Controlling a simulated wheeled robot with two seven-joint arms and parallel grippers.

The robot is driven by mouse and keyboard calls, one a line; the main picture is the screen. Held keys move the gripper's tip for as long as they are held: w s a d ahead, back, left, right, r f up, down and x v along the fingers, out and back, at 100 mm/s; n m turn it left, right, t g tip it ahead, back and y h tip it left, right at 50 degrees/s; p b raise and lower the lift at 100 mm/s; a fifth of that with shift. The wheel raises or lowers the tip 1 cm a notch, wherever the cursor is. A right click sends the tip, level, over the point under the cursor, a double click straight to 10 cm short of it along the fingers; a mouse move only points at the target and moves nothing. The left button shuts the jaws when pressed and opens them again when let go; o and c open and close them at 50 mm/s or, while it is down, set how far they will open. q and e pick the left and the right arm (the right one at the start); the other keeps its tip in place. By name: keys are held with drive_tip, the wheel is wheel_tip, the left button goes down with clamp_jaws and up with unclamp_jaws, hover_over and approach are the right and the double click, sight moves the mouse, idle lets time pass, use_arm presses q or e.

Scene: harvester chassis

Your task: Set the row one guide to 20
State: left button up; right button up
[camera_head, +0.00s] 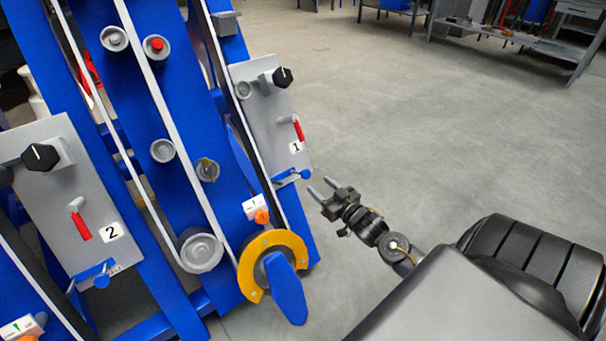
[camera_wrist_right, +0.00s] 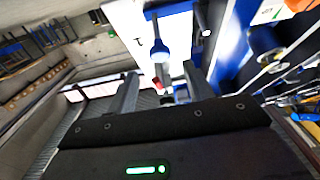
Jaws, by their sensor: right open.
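The row one panel (camera_head: 275,115) is a grey plate with a "1" label (camera_head: 296,146), a black knob (camera_head: 283,77) and a red handle (camera_head: 299,130). A blue guide piece (camera_head: 291,178) sits at its lower edge; its setting is too small to read. My right gripper (camera_head: 321,187) is open and empty, just right of and slightly below that blue piece, apart from it. In the right wrist view, a blue rounded part (camera_wrist_right: 157,47) on the pale panel lies ahead between the open fingers (camera_wrist_right: 160,88). My left gripper is not in view.
A white indicator with an orange knob (camera_head: 262,216) and a yellow ring with a blue flap (camera_head: 288,290) stand left of and below the gripper. The row two panel (camera_head: 60,200) is at the left. Open floor (camera_head: 420,140) lies to the right; workbenches stand behind.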

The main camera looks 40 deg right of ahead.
sight(308, 175)
drive_tip(key=w+b, duration=0.3)
drive_tip(key=w, duration=0.7)
drive_tip(key=shift+d, duration=0.1)
clamp_jaws()
